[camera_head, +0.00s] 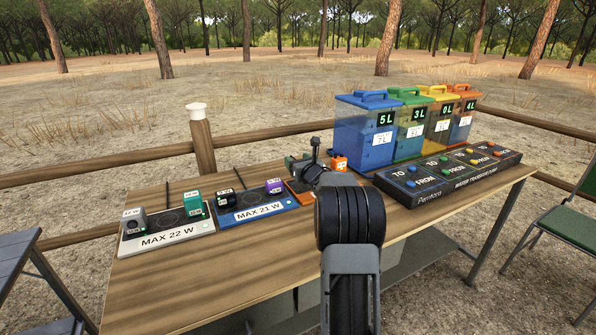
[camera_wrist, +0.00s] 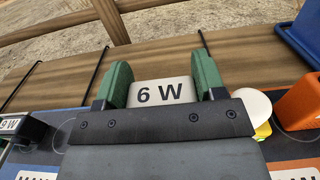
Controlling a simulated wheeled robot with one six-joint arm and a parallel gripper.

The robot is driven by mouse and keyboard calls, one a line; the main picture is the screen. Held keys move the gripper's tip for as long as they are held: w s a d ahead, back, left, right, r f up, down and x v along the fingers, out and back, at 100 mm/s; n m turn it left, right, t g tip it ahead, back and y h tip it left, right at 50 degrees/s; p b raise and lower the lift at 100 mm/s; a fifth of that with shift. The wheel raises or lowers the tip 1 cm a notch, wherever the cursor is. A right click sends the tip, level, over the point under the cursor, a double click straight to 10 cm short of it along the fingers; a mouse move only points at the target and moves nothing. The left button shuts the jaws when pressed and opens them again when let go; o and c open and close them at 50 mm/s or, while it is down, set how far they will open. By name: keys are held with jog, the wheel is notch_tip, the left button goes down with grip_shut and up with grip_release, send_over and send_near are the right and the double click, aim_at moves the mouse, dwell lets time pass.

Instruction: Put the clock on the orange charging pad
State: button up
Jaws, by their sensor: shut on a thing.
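My gripper (camera_wrist: 160,88) is shut on a device with a white "6 W" label (camera_wrist: 161,92), between its green fingers. Only the labelled face shows, so I cannot tell from its shape whether it is the clock. In the head view my gripper (camera_head: 309,166) is over the orange pad (camera_head: 303,198), mostly hidden by my arm. The orange pad also shows at the lower right of the wrist view (camera_wrist: 290,166). The height of the held device above it is unclear.
An orange device (camera_head: 340,163) and a white round-topped object (camera_wrist: 252,103) are close on the right. The blue pad (camera_head: 262,215) holds black and purple devices. The white pad (camera_head: 170,239) holds grey and green ones. Coloured water tanks (camera_head: 362,130) and a button panel (camera_head: 447,177) stand right.

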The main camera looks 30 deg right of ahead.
jog(key=shift+w+d+f, duration=0.15)
jog(key=shift+w+f, duration=0.05)
jog(key=shift+f, duration=1.6)
jog(key=shift+f+b, duration=0.2)
jog(key=shift+b, duration=0.35)
jog(key=o, duration=0.7)
jog(key=shift+r, duration=0.2)
jog(key=shift+s+p, duration=0.15)
jog(key=shift+p, duration=0.2)
jog(key=s, duration=0.4)
jog(key=s+a, duration=0.1)
jog(key=s, duration=0.6)
jog(key=shift+s+a+b, duration=0.3)
jog(key=shift+b, duration=0.1)
